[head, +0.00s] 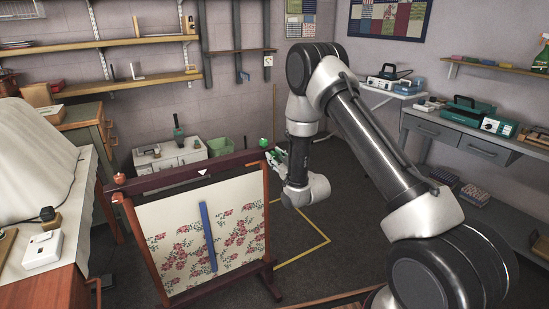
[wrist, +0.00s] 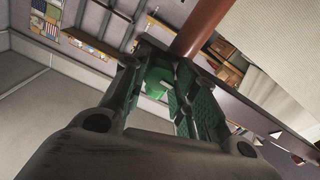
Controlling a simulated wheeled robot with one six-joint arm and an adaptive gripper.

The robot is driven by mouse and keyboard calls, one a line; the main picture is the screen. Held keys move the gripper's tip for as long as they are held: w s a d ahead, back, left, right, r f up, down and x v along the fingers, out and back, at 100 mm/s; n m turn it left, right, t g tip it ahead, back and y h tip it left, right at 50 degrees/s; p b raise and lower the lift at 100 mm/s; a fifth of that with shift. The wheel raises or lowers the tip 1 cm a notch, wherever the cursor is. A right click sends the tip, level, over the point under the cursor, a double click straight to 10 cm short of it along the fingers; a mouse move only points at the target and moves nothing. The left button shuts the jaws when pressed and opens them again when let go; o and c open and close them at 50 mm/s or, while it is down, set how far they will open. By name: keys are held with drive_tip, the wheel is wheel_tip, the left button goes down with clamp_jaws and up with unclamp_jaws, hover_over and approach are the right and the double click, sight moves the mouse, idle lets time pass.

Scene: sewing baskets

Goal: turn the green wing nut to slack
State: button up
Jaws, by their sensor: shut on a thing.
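The green wing nut (head: 263,143) sits at the right end of the top bar (head: 190,175) of a dark red wooden frame. My gripper (head: 274,156) reaches it from the right. In the wrist view the green nut (wrist: 156,82) lies between the two finger pads of my gripper (wrist: 160,90), and the gripper is shut on it. The fingers hide part of the nut. How far it is turned cannot be told. A white triangle mark (head: 202,172) shows on the bar. Floral cloth (head: 165,240) is stretched on the frame below.
A blue strip (head: 208,237) lies across the cloth. Orange-red parts (head: 117,179) show at the frame's left end. A workbench (head: 82,225) with a white cover stands left, and a grey bench (head: 465,135) stands right. Dark floor (head: 340,215) is clear right of the frame.

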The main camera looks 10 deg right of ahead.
drive_tip(key=o, duration=0.7)
drive_tip(key=shift+n, duration=0.3)
drive_tip(key=shift+v, duration=3.05)
